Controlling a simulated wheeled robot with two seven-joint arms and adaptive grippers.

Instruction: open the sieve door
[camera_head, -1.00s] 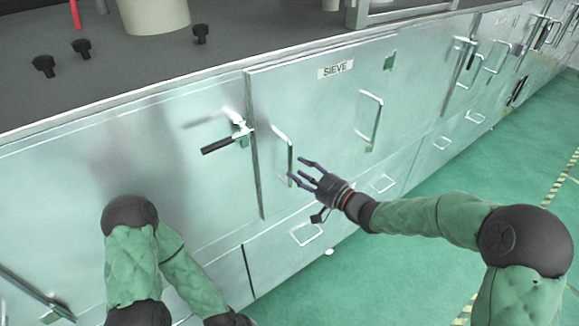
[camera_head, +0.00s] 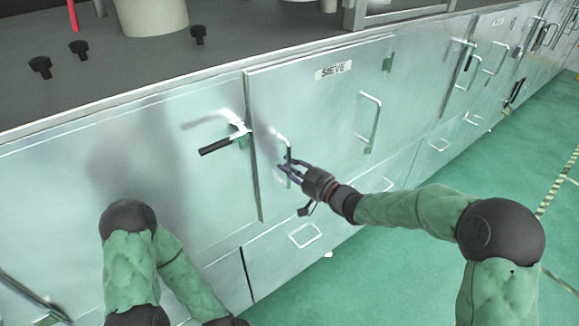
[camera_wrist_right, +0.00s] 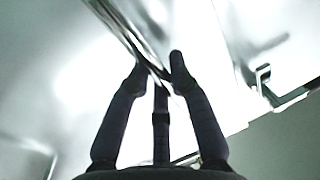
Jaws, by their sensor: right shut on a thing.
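The sieve door (camera_head: 325,112) is a pale metal panel with a "SIEVE" label (camera_head: 333,71) at its top. It looks closed in the cabinet front. It has a bar handle (camera_head: 281,143) on its left side and another bar handle (camera_head: 369,122) on its right. My right gripper (camera_head: 284,171) is shut on the lower part of the left bar handle. In the right wrist view its dark fingers (camera_wrist_right: 160,75) close around the shiny bar (camera_wrist_right: 128,32). A latch with a black lever (camera_head: 217,146) sits left of the door edge. My left gripper is out of view; only the left arm shows.
The grey worktop (camera_head: 270,30) above holds black knobs (camera_head: 82,50) and a cream cylinder (camera_head: 152,15). A drawer with a handle (camera_head: 305,235) is below the door. The green floor (camera_head: 400,285) is open to the right.

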